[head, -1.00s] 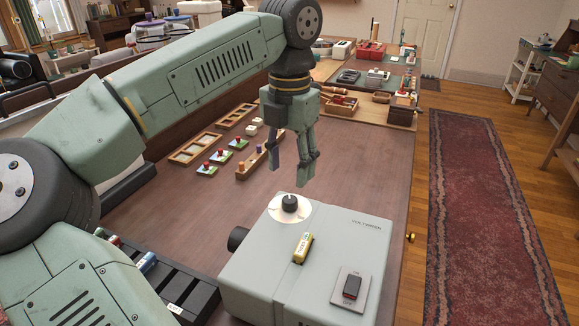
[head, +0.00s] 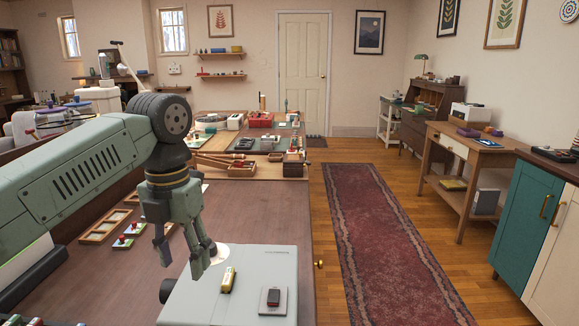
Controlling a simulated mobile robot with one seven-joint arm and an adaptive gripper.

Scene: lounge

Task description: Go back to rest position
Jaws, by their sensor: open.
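My gripper (head: 181,256) hangs from my green arm on the left side of the head view, pointing down. Its fingers are apart with nothing between them. It is above the wooden table (head: 140,275), just behind and left of the pale grey box (head: 245,300). The gripper hides part of the white round dial plate (head: 219,254) on that box.
Wooden frames (head: 104,226) and small red-knobbed pieces (head: 122,242) lie on the table left of the gripper. A red bin (head: 261,120) stands farther back. A red rug (head: 385,245) runs along open floor to the right. A teal cabinet (head: 522,225) stands at far right.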

